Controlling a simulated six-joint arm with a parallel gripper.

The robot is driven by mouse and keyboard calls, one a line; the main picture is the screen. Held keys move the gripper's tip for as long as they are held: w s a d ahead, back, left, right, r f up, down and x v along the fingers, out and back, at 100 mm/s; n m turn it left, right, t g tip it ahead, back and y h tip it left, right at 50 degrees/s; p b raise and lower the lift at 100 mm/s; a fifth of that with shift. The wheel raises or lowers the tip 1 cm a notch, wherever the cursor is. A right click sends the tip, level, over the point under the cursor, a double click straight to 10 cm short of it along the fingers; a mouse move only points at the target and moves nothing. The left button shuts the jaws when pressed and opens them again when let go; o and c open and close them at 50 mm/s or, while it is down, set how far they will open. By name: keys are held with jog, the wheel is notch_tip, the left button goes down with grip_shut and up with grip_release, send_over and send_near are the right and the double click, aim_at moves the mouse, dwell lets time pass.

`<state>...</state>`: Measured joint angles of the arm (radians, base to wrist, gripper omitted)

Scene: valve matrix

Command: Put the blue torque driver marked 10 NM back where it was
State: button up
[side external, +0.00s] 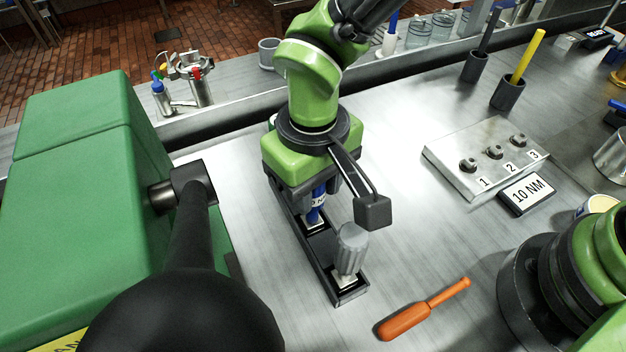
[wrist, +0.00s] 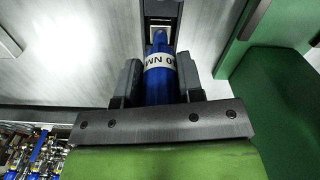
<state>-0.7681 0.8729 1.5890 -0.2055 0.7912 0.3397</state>
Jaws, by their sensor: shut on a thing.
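My gripper (side external: 318,188) points down over the black rack (side external: 290,218) and is shut on the blue torque driver (side external: 316,207). In the wrist view the driver (wrist: 158,88) stands between the two fingers of my gripper (wrist: 158,80), its white band showing part of the "NM" marking. The driver looks upright. Its lower end is at a pale square socket (side external: 315,225) in the rack; I cannot tell whether it is seated or just above. A grey driver (side external: 350,250) stands in the front socket of the rack. My gripper hides the rack's rear part.
A large green machine with a black handle (side external: 195,235) stands close on the left. A metal block (side external: 470,160) with numbered bolts and a "10 NM" sign (side external: 527,193) are further right. The bench between is clear.

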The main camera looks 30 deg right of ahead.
jog(key=shift+f, duration=0.65)
grip_shut()
jog(key=o, duration=1.1)
grip_release()
notch_tip(320, 180, up, 13)
jog(key=shift+r, duration=0.2)
